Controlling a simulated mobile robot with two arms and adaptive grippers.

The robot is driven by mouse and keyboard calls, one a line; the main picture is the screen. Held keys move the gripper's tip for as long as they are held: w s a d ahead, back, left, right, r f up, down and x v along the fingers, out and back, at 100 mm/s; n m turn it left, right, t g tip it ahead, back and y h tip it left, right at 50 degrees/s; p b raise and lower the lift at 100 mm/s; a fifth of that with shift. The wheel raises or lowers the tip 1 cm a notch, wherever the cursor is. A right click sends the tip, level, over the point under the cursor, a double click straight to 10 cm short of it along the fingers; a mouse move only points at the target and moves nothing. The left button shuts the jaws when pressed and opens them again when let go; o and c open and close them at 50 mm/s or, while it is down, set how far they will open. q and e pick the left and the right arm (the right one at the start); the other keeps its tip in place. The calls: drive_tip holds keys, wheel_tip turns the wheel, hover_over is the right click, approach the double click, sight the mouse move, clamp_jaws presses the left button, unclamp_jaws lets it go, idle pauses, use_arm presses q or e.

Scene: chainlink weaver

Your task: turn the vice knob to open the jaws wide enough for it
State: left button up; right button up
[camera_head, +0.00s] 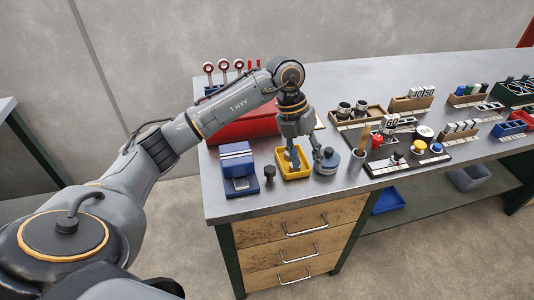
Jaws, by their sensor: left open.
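A blue block-like device (237,161), which looks like the vice, stands at the left front corner of the workbench. A small dark knob (269,172) shows just to its right; I cannot tell whether the two are joined. The gap between the jaws is too small to make out. My left gripper (304,162) points down and is open, to the right of the knob and over the yellow tray (283,178). One finger is above the tray and the other is near a dark round container (327,162). My right gripper is out of view.
A red box (238,131) lies behind the vice, partly hidden by my left arm. A cup with a wooden-handled tool (357,160) and a dark board with coloured buttons (408,164) stand to the right. The bench's front edge (300,198) is close to the tray.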

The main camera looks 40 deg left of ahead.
sight(270, 169)
use_arm(q)
drive_tip(key=a+r+n+y, duration=0.2)
drive_tip(key=a+r+y, duration=0.2)
drive_tip(key=a, duration=0.6)
drive_tip(key=f, duration=0.6)
drive_tip(key=f+p, duration=0.1)
drive_tip(key=f, duration=0.5)
drive_tip(key=shift+s+a+p, duration=0.1)
drive_tip(key=shift+a+p, duration=0.1)
drive_tip(key=shift+p, duration=0.1)
drive_tip(key=shift+f, duration=0.75)
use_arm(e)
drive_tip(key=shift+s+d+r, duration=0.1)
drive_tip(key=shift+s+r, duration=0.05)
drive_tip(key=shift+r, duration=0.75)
use_arm(q)
drive_tip(key=c, duration=0.9)
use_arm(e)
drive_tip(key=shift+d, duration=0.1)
